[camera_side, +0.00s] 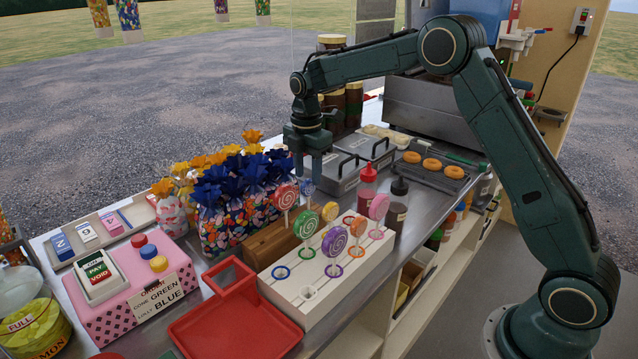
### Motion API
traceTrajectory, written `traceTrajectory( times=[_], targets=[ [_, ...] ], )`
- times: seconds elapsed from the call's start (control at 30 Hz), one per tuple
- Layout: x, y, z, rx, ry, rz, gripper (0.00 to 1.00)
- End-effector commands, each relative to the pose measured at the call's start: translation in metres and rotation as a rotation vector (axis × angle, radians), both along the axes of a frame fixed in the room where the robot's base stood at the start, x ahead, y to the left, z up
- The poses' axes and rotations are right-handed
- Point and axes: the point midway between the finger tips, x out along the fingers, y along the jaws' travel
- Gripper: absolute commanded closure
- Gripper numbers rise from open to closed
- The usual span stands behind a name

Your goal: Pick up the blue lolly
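The blue lolly (307,187) is small in the side view, at the back of the white lolly stand (322,303) among the other lollies. Its stick and lower part are mostly hidden. My gripper (311,173) points down just above it, with its fingertips close to the top of the lolly. Whether the fingers touch it, and how far apart they are, is too small to tell.
Wrapped sweet bags (220,228) are left. A red tray (235,325) in front is empty.

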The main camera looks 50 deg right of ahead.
Motion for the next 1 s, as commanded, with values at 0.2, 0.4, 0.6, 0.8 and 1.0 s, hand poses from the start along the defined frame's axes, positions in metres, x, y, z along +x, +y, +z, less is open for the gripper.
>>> traceTrajectory(
  times=[0.2,0.4,0.6,0.8,1.0],
  targets=[
    [-0.001,0.0,-0.025,0.0,0.002,0.0,0.6],
    [-0.001,0.0,-0.031,0.0,0.001,0.0,0.6],
    [-0.001,0.0,-0.031,0.0,0.001,0.0,0.6],
    [-0.001,0.0,-0.031,0.0,0.001,0.0,0.6],
    [-0.001,0.0,-0.031,0.0,0.001,0.0,0.95]
  ],
)
